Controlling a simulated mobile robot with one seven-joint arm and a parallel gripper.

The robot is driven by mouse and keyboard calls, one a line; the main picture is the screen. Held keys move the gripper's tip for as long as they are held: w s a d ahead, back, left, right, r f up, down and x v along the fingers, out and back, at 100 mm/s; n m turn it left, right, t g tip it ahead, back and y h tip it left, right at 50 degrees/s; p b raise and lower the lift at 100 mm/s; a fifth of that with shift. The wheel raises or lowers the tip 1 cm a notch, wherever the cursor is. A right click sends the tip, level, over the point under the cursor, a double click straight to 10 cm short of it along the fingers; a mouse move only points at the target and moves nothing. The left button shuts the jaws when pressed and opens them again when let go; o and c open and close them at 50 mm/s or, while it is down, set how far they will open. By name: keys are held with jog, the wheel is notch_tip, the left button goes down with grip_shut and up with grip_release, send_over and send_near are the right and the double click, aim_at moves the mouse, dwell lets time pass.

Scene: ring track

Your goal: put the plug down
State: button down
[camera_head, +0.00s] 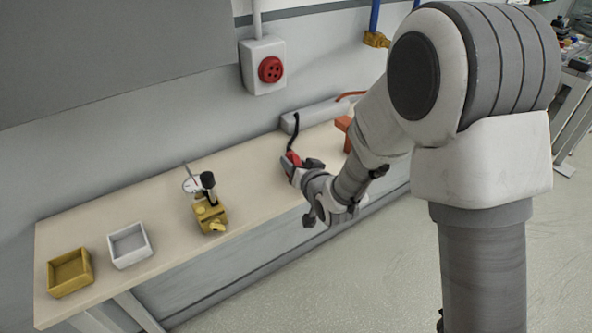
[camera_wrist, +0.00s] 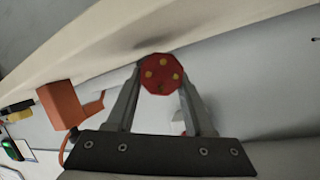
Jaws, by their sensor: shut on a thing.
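The red plug (camera_head: 293,159) is in my gripper (camera_head: 290,169), over the table's right part in the head view. A short black cable rises from the plug. In the wrist view the plug (camera_wrist: 161,74) shows as a red round face with several brass-coloured pins, between the two fingertips of my gripper (camera_wrist: 160,80). The gripper is shut on it. I cannot tell whether the plug touches the table.
The light table (camera_head: 130,200) runs along the wall. On it are a yellow tray (camera_head: 52,290), a white tray (camera_head: 117,260), a yellow fixture (camera_head: 210,217) and an orange block (camera_head: 345,130). A red socket (camera_head: 270,69) is on the wall.

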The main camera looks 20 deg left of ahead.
jog(key=shift+f, duration=0.55)
jog(key=shift+f, duration=0.2)
jog(key=shift+c, duration=1.4)
grip_release()
jog(key=shift+r, duration=0.15)
jog(key=shift+r, duration=0.15)
jog(key=b+v, duration=0.2)
jog(key=v, duration=0.7)
jog(key=shift+s, duration=0.2)
